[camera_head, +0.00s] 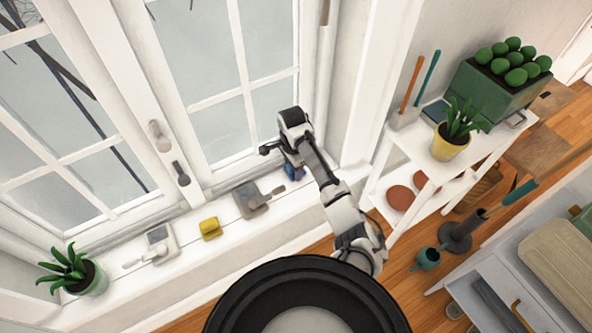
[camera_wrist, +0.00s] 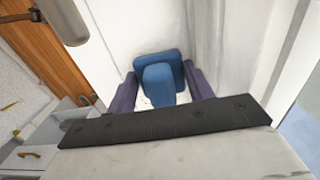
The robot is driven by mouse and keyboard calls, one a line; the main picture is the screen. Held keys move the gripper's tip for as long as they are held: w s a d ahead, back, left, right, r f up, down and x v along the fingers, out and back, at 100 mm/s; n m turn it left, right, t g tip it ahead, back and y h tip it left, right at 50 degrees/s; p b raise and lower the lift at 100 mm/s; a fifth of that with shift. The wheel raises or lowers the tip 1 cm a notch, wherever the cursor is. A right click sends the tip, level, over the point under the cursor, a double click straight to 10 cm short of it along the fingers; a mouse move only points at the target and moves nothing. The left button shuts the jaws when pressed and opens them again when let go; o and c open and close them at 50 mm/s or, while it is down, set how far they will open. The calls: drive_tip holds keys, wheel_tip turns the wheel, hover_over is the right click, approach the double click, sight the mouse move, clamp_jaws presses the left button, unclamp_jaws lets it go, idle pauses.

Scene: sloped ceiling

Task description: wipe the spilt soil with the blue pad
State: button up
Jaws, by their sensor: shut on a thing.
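The blue pad (camera_head: 294,173) is at the right end of the white windowsill, partly hidden by my arm. In the wrist view the blue pad (camera_wrist: 158,65) shows a flat plate with a raised blue grip, against a white surface. My gripper (camera_wrist: 160,84) has its two purple fingers on either side of the grip, shut on it. In the head view my gripper (camera_head: 291,163) is mostly hidden behind my wrist. I cannot make out the spilt soil clearly in either view; the area beneath the pad is hidden.
Along the windowsill (camera_head: 190,243) stand a grey tool (camera_head: 250,199), a yellow block (camera_head: 210,228), a white tool (camera_head: 160,243) and a potted plant (camera_head: 96,280). The window (camera_head: 215,70) rises behind. A white shelf (camera_head: 400,150) with a yellow pot (camera_head: 449,148) stands right.

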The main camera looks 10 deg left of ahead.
drive_tip(key=shift+w+a+r, duration=0.25)
drive_tip(key=shift+w+r, duration=0.15)
drive_tip(key=shift+w, duration=0.2)
drive_tip(key=r+p, duration=0.1)
drive_tip(key=p, duration=0.1)
drive_tip(key=r+p, duration=0.1)
drive_tip(key=shift+w+a+r+p, duration=0.2)
drive_tip(key=shift+w+r+p, duration=0.15)
drive_tip(key=shift+p, duration=0.05)
drive_tip(key=r+p, duration=0.3)
drive_tip(key=shift+s+a, duration=0.2)
drive_tip(key=shift+s, duration=0.05)
drive_tip(key=shift+f, duration=0.1)
drive_tip(key=shift+s+d, duration=0.1)
drive_tip(key=shift+d, duration=0.15)
